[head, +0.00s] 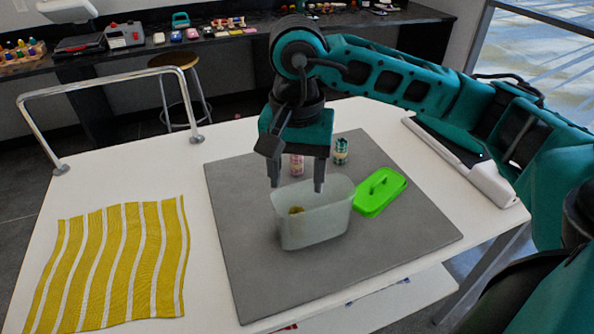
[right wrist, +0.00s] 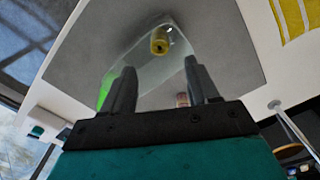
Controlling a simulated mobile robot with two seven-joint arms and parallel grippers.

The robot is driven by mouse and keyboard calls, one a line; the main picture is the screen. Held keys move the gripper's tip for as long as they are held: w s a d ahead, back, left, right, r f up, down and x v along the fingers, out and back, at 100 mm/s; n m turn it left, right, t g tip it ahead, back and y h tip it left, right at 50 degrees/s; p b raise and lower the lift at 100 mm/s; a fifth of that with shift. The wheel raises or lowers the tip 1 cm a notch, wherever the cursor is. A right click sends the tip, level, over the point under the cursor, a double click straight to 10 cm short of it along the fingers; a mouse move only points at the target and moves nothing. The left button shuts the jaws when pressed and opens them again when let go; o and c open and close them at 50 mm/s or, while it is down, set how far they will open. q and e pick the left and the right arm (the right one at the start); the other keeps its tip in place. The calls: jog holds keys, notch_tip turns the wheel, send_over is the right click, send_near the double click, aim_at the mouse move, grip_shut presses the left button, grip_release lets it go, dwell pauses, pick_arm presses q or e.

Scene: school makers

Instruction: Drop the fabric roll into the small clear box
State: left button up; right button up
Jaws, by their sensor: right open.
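The small clear box (head: 318,222) stands upright and open on the grey mat. A yellow fabric roll (head: 296,210) shows inside it, at its left end. In the right wrist view the yellow roll (right wrist: 160,42) lies within the clear box (right wrist: 150,75), beyond my fingertips. My right gripper (head: 297,185) points down at the box's back rim, its fingers apart with nothing between them. It also shows open in the right wrist view (right wrist: 159,68). A pink patterned roll (head: 297,165) and a teal-and-white roll (head: 341,151) stand on the mat behind the box. My left gripper is out of view.
Yellow striped fabric (head: 110,262) lies on the white table at left. A white-and-black device (head: 470,165) lies at the right edge. A metal rail (head: 105,80) stands at the back left.

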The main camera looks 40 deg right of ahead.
notch_tip(320, 180, up, 13)
jog(key=p, duration=0.2)
dwell(0.3)
